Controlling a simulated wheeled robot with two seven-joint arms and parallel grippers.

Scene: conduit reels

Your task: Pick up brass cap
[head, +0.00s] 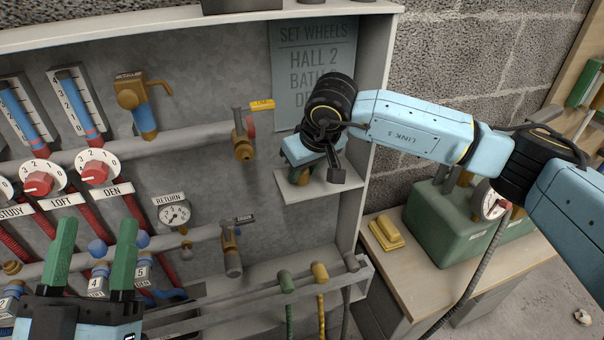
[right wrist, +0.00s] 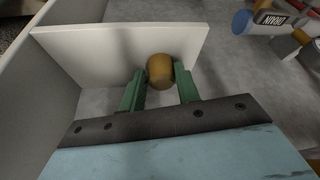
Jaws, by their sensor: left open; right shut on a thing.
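The brass cap (right wrist: 160,70) is a small rounded brown-gold piece in the right wrist view. My right gripper (right wrist: 160,88) is shut on it, with one green finger on each side. In the head view this gripper (head: 300,176) is at the small white shelf (head: 333,192), below the set-wheels sign, and the cap is mostly hidden by the gripper and wrist. I cannot tell whether the cap touches the shelf. My left gripper (head: 94,244) is open and empty at the lower left, its green fingers upright and apart in front of the pipe panel.
The panel left of the shelf carries a yellow-tagged valve (head: 243,136), a return gauge (head: 174,214) and a drain valve (head: 231,250). A rail with hanging hoses (head: 320,272) runs below. A green box (head: 455,225) and a yellow block (head: 386,233) stand on the bench at right.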

